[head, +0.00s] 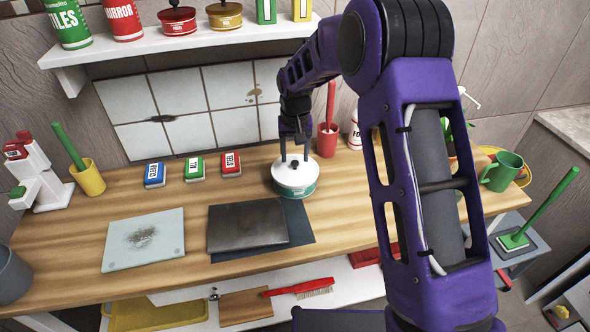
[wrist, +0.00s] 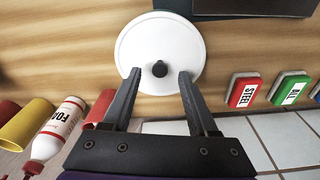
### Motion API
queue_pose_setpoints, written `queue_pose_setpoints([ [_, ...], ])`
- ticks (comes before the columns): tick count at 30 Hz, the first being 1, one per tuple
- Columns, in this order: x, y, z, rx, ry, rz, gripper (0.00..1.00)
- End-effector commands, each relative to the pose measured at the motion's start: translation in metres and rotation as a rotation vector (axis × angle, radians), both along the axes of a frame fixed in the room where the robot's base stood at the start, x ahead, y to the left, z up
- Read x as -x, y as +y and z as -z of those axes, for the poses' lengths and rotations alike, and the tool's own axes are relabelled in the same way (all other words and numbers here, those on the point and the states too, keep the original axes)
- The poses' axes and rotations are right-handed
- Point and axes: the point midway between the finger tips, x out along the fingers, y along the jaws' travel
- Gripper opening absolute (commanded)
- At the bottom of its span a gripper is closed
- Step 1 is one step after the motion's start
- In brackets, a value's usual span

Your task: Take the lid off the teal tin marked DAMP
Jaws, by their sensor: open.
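The teal tin (head: 297,193) stands on the wooden worktop with its white lid (head: 291,175) on. My gripper (head: 295,158) is over the lid, pointing down. In the wrist view my open gripper (wrist: 160,74) has one finger on each side of the knob, with gaps between. I cannot tell how high the fingertips are above the lid.
Blue (head: 155,175), green (head: 194,168) and red (head: 231,165) labelled blocks lie left of the tin. A dark plate (head: 246,226) lies in front. A red cup (head: 327,140) and a white bottle (wrist: 59,127) stand close by.

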Motion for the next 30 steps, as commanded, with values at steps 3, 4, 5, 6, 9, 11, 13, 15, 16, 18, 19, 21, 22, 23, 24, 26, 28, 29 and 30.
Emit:
queue_pose_setpoints([
  [3, -0.002, 0.0, 0.017, 0.001, 0.001, -0.001, 0.59],
  [4, -0.002, 0.0, 0.019, 0.001, 0.001, -0.001, 0.59],
  [5, -0.002, 0.0, 0.019, 0.001, 0.001, -0.001, 0.59],
  [6, -0.002, 0.0, 0.02, 0.001, 0.0, -0.001, 0.59],
  [9, -0.002, 0.0, 0.019, 0.0, 0.0, 0.0, 0.59],
  [11, -0.002, 0.0, 0.019, 0.0, 0.0, 0.0, 0.58],
  [13, -0.002, 0.0, 0.019, 0.0, 0.0, 0.0, 0.45],
  [15, -0.002, 0.0, 0.019, 0.0, 0.0, -0.001, 0.32],
  [16, -0.002, 0.0, 0.019, 0.0, 0.0, -0.001, 0.27],
  [18, -0.002, 0.0, 0.019, 0.0, 0.0, 0.0, 0.14],
  [19, -0.002, 0.0, 0.019, 0.0, 0.0, 0.0, 0.09],
  [21, -0.002, 0.0, 0.019, 0.0, 0.0, -0.001, 0.0],
  [22, -0.002, 0.0, 0.019, 0.0, 0.0, 0.0, 0.0],
  [23, -0.002, 0.0, 0.019, 0.0, 0.0, 0.0, 0.0],
  [24, -0.002, 0.0, 0.019, 0.0, 0.0, -0.001, 0.0],
  [26, -0.002, 0.0, 0.019, 0.0, 0.0, -0.001, 0.0],
  [28, -0.002, 0.0, 0.019, 0.0, 0.0, 0.0, 0.0],
  [29, -0.002, 0.0, 0.019, 0.0, 0.0, 0.0, 0.0],
  [30, -0.002, 0.0, 0.019, 0.0, 0.0, 0.0, 0.0],
])
